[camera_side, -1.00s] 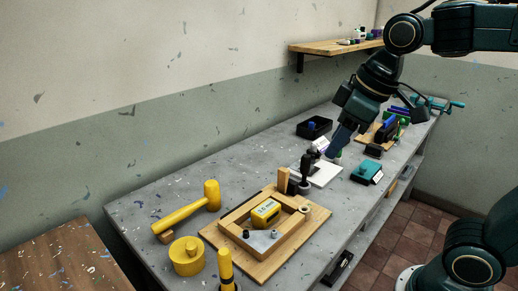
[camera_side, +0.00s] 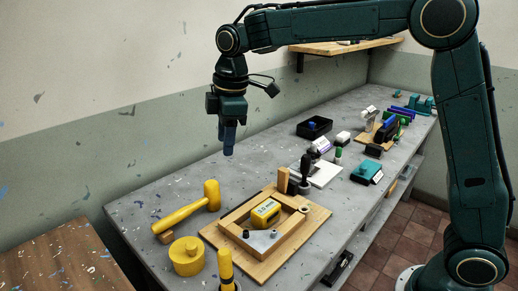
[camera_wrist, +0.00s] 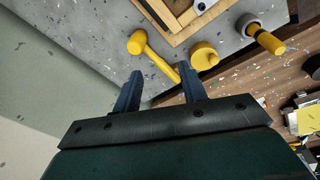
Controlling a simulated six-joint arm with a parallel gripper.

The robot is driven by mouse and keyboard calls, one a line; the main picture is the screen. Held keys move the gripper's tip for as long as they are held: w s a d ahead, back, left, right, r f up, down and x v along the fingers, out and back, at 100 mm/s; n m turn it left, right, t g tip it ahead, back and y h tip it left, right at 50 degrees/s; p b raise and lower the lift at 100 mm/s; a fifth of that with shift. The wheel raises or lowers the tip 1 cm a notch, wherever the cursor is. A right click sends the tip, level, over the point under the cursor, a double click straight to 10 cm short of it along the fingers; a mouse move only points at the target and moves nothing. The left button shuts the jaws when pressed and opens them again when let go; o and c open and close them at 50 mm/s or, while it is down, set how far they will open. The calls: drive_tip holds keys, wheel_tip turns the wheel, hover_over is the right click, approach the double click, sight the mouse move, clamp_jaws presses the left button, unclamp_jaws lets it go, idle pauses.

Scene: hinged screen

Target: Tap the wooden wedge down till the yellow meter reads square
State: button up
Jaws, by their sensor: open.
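The yellow meter (camera_side: 266,213) lies inside a wooden frame (camera_side: 287,245) on a wooden board (camera_side: 314,222). An upright wooden piece (camera_side: 283,180), perhaps the wedge, stands at the frame's back corner. A yellow mallet (camera_side: 211,194) lies to the left, its handle toward the bench edge; it also shows in the wrist view (camera_wrist: 138,42). My gripper (camera_side: 228,152) is open and empty, pointing down above the bench, behind and above the mallet. In the wrist view my fingers (camera_wrist: 158,88) are apart with nothing between them. The meter's reading is too small to make out.
A yellow round pot (camera_side: 186,257) and a yellow-handled tool (camera_side: 225,265) stand near the front. A dark-handled tool (camera_side: 306,170) stands behind the frame. A black tray (camera_side: 314,128) and a teal box (camera_side: 366,171) lie farther back. The bench left of the frame's back corner is clear.

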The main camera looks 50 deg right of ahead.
drive_tip(key=w+a+f+n+g, duration=0.1)
drive_tip(key=w+a+f+n, duration=0.25)
drive_tip(key=w+f, duration=0.25)
drive_tip(key=n, duration=0.2)
hover_over(182, 209)
drive_tip(key=shift+g, duration=0.4)
wheel_tip(182, 209, down, 7)
drive_tip(key=shift+a+f, duration=0.1)
drive_tip(key=shift+f, duration=0.1)
drive_tip(key=shift+f, duration=3.6)
clamp_jaws()
drive_tip(key=shift+r, duration=0.1)
drive_tip(key=shift+r, duration=3.5)
